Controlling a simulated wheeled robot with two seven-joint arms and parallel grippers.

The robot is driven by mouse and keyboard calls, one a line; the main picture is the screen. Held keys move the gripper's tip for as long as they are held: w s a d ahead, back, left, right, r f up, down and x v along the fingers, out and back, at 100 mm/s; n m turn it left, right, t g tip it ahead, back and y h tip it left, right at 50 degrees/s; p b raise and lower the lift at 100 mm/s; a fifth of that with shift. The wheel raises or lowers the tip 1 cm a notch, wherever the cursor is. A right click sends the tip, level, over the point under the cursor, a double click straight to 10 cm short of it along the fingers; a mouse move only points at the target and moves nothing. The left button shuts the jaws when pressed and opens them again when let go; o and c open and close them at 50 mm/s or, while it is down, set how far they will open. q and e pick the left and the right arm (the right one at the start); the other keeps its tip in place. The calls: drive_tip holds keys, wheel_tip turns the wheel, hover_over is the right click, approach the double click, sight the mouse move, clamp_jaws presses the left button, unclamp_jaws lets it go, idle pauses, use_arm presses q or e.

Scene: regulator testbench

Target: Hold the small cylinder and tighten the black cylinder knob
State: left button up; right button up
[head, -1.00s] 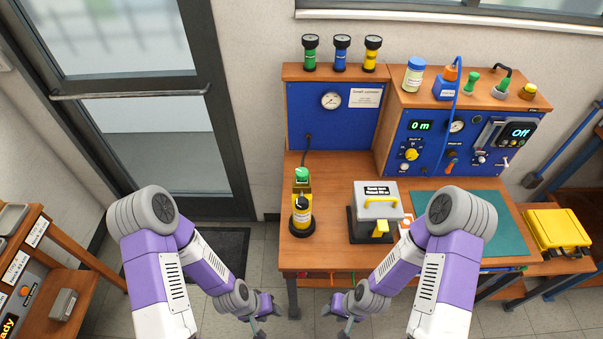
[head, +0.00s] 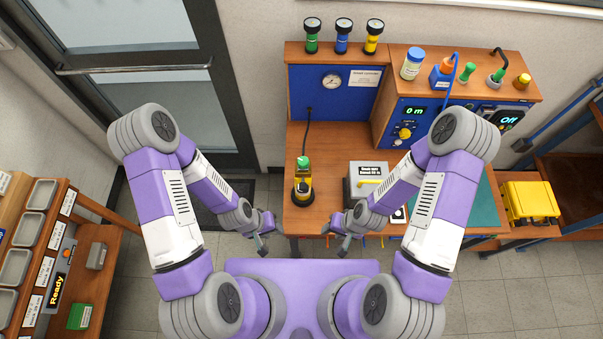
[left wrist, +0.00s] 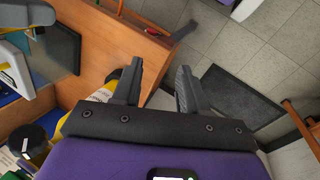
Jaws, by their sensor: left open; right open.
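A small upright unit (head: 303,182) with a green top, yellow body and black base stands at the bench's left front. In the left wrist view, a black round knob (left wrist: 28,140) with a white label beside it shows at lower left. Three small cylinders with black knobs stand on the upper shelf: green (head: 312,36), blue (head: 343,37) and yellow (head: 373,37). My left gripper (head: 267,234) is open and empty, in front of and left of the bench. It also shows in the left wrist view (left wrist: 160,68). My right gripper (head: 338,234) is open and empty by the bench's front edge.
A grey box (head: 367,171) with a yellow handle sits on the bench (head: 327,150), right of the unit. A blue control panel (head: 425,123) stands behind. A yellow case (head: 530,203) is at right. A rack of trays (head: 35,225) is at left. The floor between is clear.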

use_arm(q)
drive_tip(key=shift+o, duration=2.4)
drive_tip(key=shift+w+f, duration=0.25)
drive_tip(key=o, duration=0.4)
drive_tip(key=w+m+t, duration=0.1)
drive_tip(key=w+f+m+t, duration=0.1)
drive_tip(key=w, duration=0.1)
drive_tip(key=w+f+m+t, duration=0.1)
drive_tip(key=shift+w+a+f, duration=0.1)
drive_tip(key=shift+w+f, duration=0.15)
drive_tip(key=shift+w, duration=0.15)
drive_tip(key=w+d+r+m+t+h, duration=0.1)
drive_tip(key=w+d+m+t+h, duration=0.1)
drive_tip(key=w+d+t, duration=0.1)
drive_tip(key=w+d+r+m+t+h, duration=0.2)
drive_tip(key=w+d+m+t, duration=0.1)
drive_tip(key=w, duration=0.3)
drive_tip(key=w+d+r+m+t+h, duration=0.2)
drive_tip(key=w+d+t+h, duration=0.1)
drive_tip(key=w+d+t, duration=0.1)
drive_tip(key=shift+x, duration=0.8)
drive_tip(key=shift+r, duration=0.1)
